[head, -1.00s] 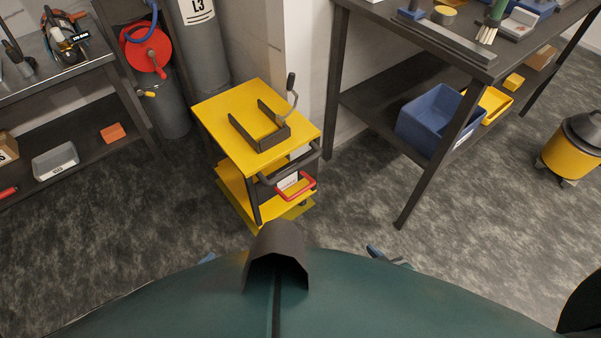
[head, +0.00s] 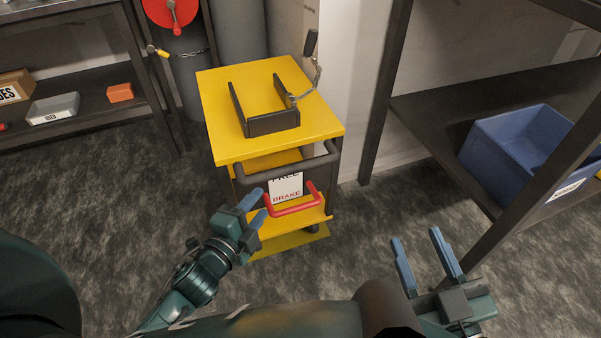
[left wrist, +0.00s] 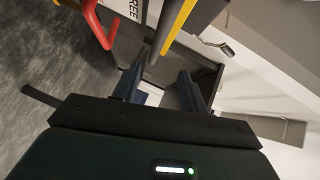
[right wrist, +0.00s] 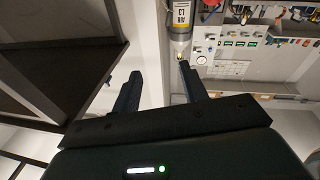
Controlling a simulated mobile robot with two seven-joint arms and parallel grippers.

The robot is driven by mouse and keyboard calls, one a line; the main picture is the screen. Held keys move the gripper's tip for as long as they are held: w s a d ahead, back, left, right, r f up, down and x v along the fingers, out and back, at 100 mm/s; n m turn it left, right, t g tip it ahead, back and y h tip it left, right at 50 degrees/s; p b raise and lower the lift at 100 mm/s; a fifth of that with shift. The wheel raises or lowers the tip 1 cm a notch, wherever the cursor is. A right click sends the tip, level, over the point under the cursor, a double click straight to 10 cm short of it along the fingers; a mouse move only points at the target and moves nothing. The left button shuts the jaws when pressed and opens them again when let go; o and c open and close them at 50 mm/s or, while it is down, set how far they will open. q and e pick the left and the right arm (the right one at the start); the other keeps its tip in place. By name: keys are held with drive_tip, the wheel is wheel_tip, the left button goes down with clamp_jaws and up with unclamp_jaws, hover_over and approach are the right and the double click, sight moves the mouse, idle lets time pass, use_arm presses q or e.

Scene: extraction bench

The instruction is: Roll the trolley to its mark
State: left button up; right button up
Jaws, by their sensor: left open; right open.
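The trolley (head: 225,145) stands ahead, with a yellow top, a dark U-shaped bracket (head: 272,124) on it and a yellow lower shelf. A dark push handle (head: 283,168) crosses its near side. Below hang a FREE/BRAKE label (head: 286,190) and a red brake bar (head: 292,211). The bar also shows in the left wrist view (left wrist: 95,24). My left gripper (head: 260,202) is open and empty, just left of the red bar; contact is not visible. My right gripper (head: 415,236) is open and empty, right of the trolley. A yellow floor patch (head: 290,243) lies under the trolley's near side.
A dark bench with a blue bin (head: 510,150) on its lower shelf stands at right, its leg (head: 385,95) close to the trolley. A shelf (head: 75,130) with boxes and gas cylinders (head: 240,35) stand behind at left. A wall is behind the trolley. Floor at left is clear.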

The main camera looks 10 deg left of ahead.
sight(283, 176)
use_arm(q)
drive_tip(key=shift+m, duration=0.4)
drive_tip(key=b+x, duration=0.1)
drive_tip(key=x, duration=0.3)
drive_tip(key=b+x, duration=0.1)
drive_tip(key=x, duration=0.3)
drive_tip(key=b+x, duration=0.1)
drive_tip(key=x, duration=0.4)
drive_tip(key=shift+f+b, duration=0.35)
drive_tip(key=shift+b, duration=0.05)
drive_tip(key=shift+x, duration=0.8)
use_arm(e)
drive_tip(key=shift+w+a+f+m+y, duration=0.25)
drive_tip(key=shift+w+a+m+y, duration=0.05)
drive_tip(key=shift+w+y, duration=0.2)
use_arm(q)
drive_tip(key=shift+r, duration=0.15)
clamp_jaws()
use_arm(e)
drive_tip(key=shift+t, duration=0.3)
drive_tip(key=shift+r, duration=0.1)
